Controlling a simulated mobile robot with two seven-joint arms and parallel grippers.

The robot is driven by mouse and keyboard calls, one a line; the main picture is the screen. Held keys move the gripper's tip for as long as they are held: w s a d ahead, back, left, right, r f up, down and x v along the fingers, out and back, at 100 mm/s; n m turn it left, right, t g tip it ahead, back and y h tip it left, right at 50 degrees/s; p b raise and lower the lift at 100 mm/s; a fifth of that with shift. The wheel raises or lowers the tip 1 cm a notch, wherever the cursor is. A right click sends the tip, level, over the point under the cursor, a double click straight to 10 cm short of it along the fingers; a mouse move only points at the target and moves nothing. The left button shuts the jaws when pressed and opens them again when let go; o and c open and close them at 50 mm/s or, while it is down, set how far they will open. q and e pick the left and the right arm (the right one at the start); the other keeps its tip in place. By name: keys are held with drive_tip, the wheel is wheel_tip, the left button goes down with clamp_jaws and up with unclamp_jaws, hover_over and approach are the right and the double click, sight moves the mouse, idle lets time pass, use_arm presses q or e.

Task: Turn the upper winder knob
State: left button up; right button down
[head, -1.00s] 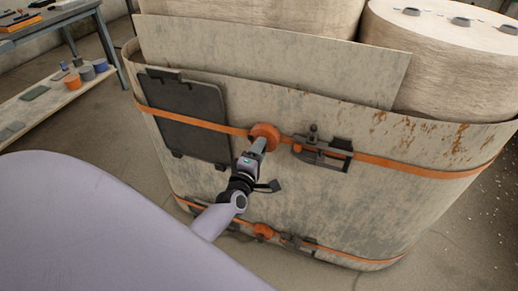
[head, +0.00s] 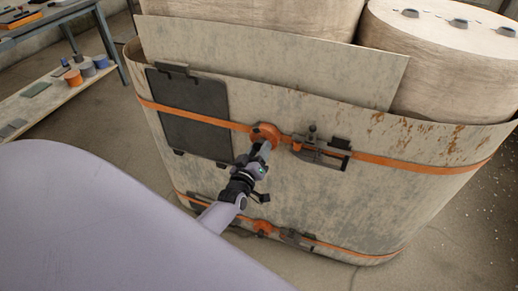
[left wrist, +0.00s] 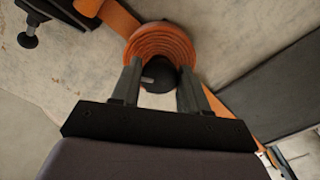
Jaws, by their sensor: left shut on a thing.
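The upper winder (head: 264,132) is an orange coil on the upper orange strap, on the front of the large pale, rust-stained container (head: 395,200). In the left wrist view the orange coil (left wrist: 160,40) fills the top middle, with its dark round knob (left wrist: 160,74) in front. My left gripper (head: 265,148) reaches it from below; in the left wrist view its two grey fingers (left wrist: 158,84) are on either side of the knob, shut on it. The knob itself is hidden by my gripper in the head view. My right gripper is not in view.
A dark buckle (head: 322,150) sits right of the winder, and a dark panel (head: 192,112) left of it. A lower orange winder (head: 262,227) is on the lower strap, close to my arm. A shelf (head: 60,100) and a table (head: 30,28) stand at the far left.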

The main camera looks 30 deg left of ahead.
use_arm(q)
drive_tip(key=m, duration=0.4)
drive_tip(key=shift+m, duration=0.4)
drive_tip(key=shift+a, duration=0.1)
idle(0.3)
drive_tip(key=o, duration=1)
drive_tip(key=shift+s+p, duration=0.15)
drive_tip(key=shift+p, duration=0.15)
drive_tip(key=shift+p+v, duration=0.45)
drive_tip(key=shift+v, duration=3.05)
